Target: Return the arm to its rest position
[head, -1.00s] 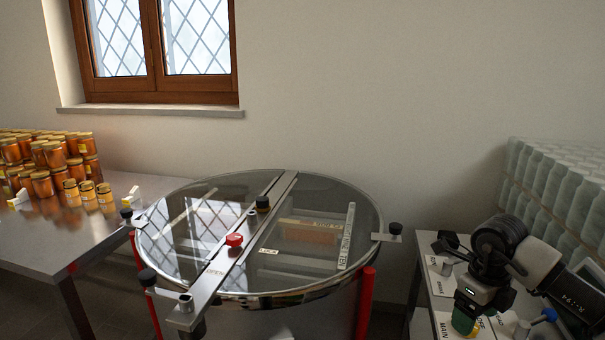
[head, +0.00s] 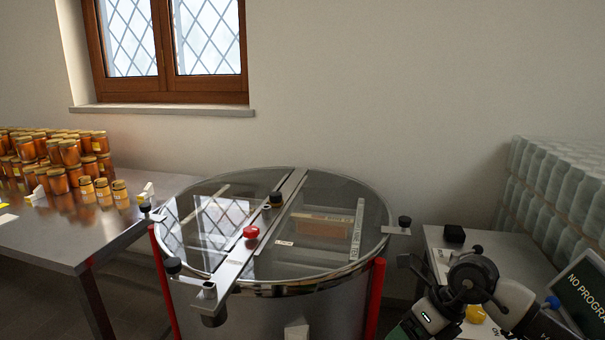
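My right arm comes in at the lower right. Its dark wrist is bent over the front of the side table, and my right gripper (head: 418,318), with a small lit indicator, is low at the bottom edge of the head view. It is left of the wrist and just right of the tank's red leg. Its fingertips are not clear, so I cannot tell whether it is open or holds anything. A green part shows beside it, cut by the frame edge. My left gripper is not in view.
A round steel tank (head: 300,290) with a clear lid and a red knob (head: 251,232) stands in the middle. A metal table (head: 90,235) with honey jars (head: 62,150) is left. The side table (head: 530,262) at right bears stacked pale jars (head: 560,185), a screen (head: 585,290) and a yellow item (head: 475,314).

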